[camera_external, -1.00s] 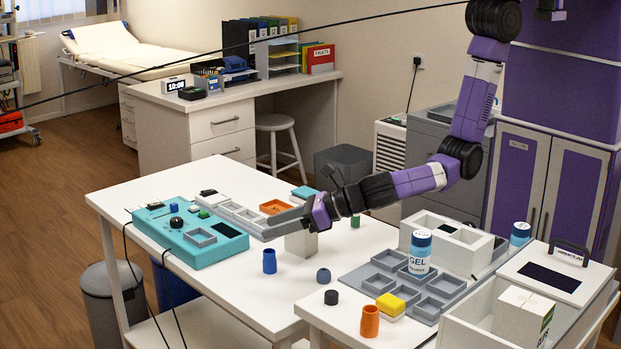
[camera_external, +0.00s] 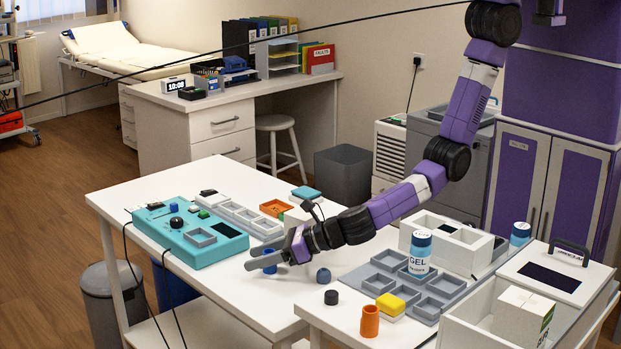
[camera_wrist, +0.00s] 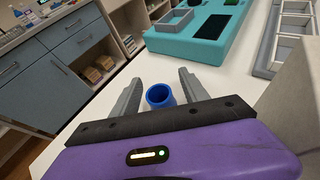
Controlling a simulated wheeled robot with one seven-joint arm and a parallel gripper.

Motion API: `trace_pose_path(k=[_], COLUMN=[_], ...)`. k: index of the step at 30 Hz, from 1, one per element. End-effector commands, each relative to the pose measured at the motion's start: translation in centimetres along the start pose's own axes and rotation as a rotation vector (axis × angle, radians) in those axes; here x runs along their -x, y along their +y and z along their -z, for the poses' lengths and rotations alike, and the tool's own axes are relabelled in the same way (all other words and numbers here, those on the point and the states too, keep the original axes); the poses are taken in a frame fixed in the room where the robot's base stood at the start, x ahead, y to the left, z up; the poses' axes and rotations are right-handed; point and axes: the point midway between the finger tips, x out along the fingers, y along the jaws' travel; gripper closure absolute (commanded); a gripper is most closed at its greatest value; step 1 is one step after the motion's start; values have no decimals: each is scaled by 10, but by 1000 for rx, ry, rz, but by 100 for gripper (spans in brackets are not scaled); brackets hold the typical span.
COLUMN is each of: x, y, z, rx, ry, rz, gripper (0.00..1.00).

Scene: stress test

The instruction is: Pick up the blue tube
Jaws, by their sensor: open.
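The blue tube (camera_external: 269,264) stands upright on the white table, partly hidden behind a finger in the external view. In the wrist view the blue tube (camera_wrist: 160,96) shows its open top between the two grey fingers. My gripper (camera_external: 264,258) is open and low over the table, with one finger on each side of the tube. The wrist view shows my gripper (camera_wrist: 160,92) with a gap between each finger and the tube. I cannot tell whether the fingertips touch the table.
A teal panel (camera_external: 170,243) and a grey-white divided tray (camera_external: 248,219) lie beyond the tube. A dark blue-grey round piece (camera_external: 323,275) and a black cap (camera_external: 331,297) stand to the right. An orange tube (camera_external: 370,321) stands farther right. The front of the table is clear.

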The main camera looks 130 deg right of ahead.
Motion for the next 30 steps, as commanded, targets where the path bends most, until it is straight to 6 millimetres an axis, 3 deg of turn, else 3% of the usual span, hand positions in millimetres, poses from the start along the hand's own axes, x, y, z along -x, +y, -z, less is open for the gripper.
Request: trace_pose_path(k=[7, 15, 24, 30], x=[-1, -1, 0, 4], y=[0, 0, 0, 1], z=[0, 0, -1, -12], rx=[0, 0, 0, -2], ry=[0, 0, -1, -2], rz=[0, -1, -1, -1], gripper=[50, 100, 100, 100])
